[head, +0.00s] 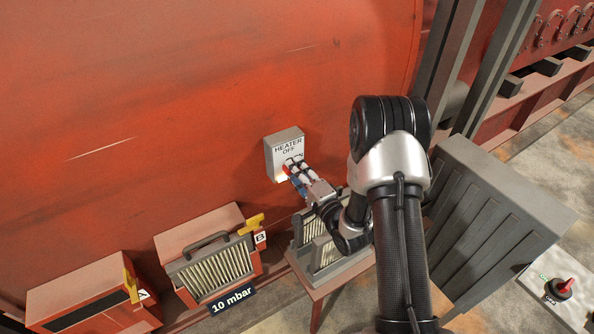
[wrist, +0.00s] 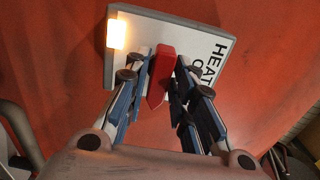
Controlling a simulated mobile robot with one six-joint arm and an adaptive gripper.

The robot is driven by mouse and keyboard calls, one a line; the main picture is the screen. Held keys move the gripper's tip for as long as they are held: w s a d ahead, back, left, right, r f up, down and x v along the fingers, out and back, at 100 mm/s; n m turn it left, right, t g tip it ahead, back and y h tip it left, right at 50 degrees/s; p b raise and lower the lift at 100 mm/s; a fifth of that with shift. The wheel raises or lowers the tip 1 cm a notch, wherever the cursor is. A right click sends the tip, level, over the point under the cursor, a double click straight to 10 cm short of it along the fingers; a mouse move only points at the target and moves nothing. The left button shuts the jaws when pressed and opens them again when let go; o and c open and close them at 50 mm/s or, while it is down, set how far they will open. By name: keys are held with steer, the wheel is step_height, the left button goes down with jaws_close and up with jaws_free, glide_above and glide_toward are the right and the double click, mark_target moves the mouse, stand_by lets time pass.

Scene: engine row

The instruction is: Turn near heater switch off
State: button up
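The heater switch box (head: 284,142) is a pale grey box on the red wall, lettered HEATER and OFF. It also shows turned on its side in the wrist view (wrist: 205,28). A lamp (wrist: 116,34) at its edge is lit. The red switch lever (wrist: 161,78) stands out from the box between my two fingers. My gripper (head: 293,170) is at the box's lower face, with its fingertips close against both sides of the lever (wrist: 164,72). The fingers hide the lettering beside the lever.
A grey ribbed cabinet (head: 490,220) stands right. A white panel with a red-handled switch (head: 560,288) lies lower right.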

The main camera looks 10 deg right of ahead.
jaws_close()
steer(key=shift+f+n+b, duration=0.1)
steer(key=shift+n+b, duration=0.2)
steer(key=shift+b, duration=0.1)
steer(key=n+b, duration=1.7)
steer(key=b, duration=0.1)
steer(key=shift+n, duration=0.3)
